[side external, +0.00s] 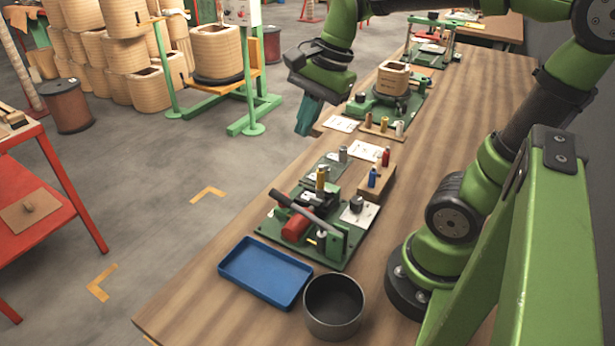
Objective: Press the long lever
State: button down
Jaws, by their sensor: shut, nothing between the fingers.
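The long lever (308,214) is a grey bar on the green press fixture (332,259) in the middle of the table. It slants from upper left to lower right, above a red cylinder (295,228). My gripper (304,124) is shut and empty, with teal fingers pointing down. In the picture it is above and behind the fixture, near the table's left edge, apart from the lever. Its height over the table is hard to tell.
A blue tray (266,273) and a dark round bowl (334,305) stand in front of the fixture. A wooden block with red and blue pegs (378,177) is behind it. Another green fixture with a wooden coil (393,78) stands farther back. The table's right side is partly bare.

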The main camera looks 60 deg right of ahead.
aim_at(278, 195)
jog(key=shift+f, duration=0.1)
jog(key=x, duration=1.4)
jog(key=shift+d, duration=0.1)
jog(key=f+g, duration=0.1)
jog(key=w+f+g, duration=0.1)
jog(key=f, duration=0.1)
jog(key=shift+w+g, duration=0.2)
jog(key=shift+g, duration=0.1)
jog(key=shift+w+f+g, duration=0.15)
jog(key=shift+f+g, duration=0.35)
jog(key=shift+f, duration=0.15)
jog(key=shift+r, duration=0.1)
jog(key=v, duration=1.4)
jog(key=shift+s+r, duration=0.2)
jog(key=shift+r, duration=0.1)
